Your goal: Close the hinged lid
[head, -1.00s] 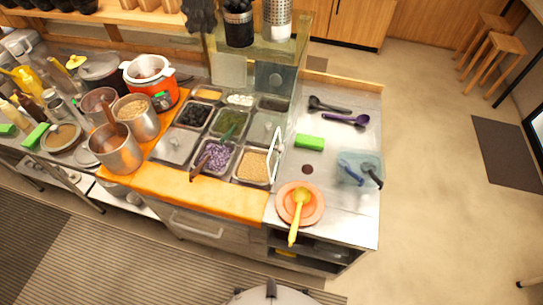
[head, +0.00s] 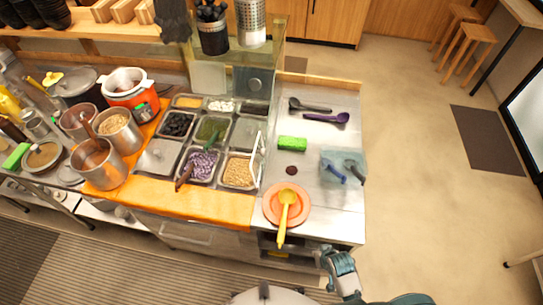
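A topping station with several metal pans sits in the counter, and an upright grey panel (head: 254,84) with a round knob stands at its back, looking like a raised lid. A paler panel (head: 208,78) stands to its left. A thin white frame (head: 256,159) rises at the right edge of the pans; whether it belongs to a lid is unclear. My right gripper (head: 326,253) is in front of the counter's front right corner, well away from the panels and touching no topping pan. Its finger opening is too small to tell. My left gripper is out of view.
A yellow ladle (head: 285,215) lies on an orange plate (head: 271,207) at the counter's front. A green sponge (head: 292,143), purple spoon (head: 328,117) and clear tray (head: 338,158) lie on the right side. Metal pots (head: 98,165) stand left. Open floor lies right.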

